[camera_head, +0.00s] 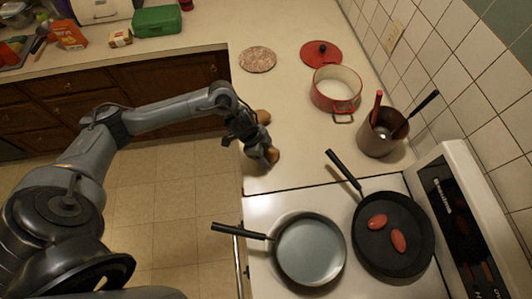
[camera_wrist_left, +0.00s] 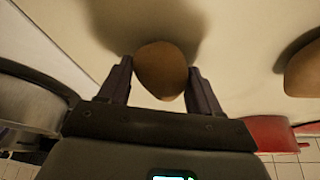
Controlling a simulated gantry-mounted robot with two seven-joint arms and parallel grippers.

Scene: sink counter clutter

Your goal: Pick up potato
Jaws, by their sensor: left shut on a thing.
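A brown potato (camera_wrist_left: 161,72) is between the two fingers of my left gripper (camera_wrist_left: 160,88) in the left wrist view, with a finger on each side. In the head view this potato (camera_head: 273,155) shows at the tip of my left gripper (camera_head: 264,156), over the counter near the stove edge. My left gripper is shut on it. A second brown potato (camera_head: 263,116) lies farther back on the counter, partly behind my left arm. It shows at the right edge of the left wrist view (camera_wrist_left: 303,72). My right gripper is in neither view.
A red pot (camera_head: 336,90), its red lid (camera_head: 321,53), a speckled round board (camera_head: 257,59) and a brown utensil pot (camera_head: 380,137) stand on the counter (camera_head: 290,100). On the stove, a grey pan (camera_head: 311,251) is empty and a black pan (camera_head: 394,255) holds two reddish oblong items.

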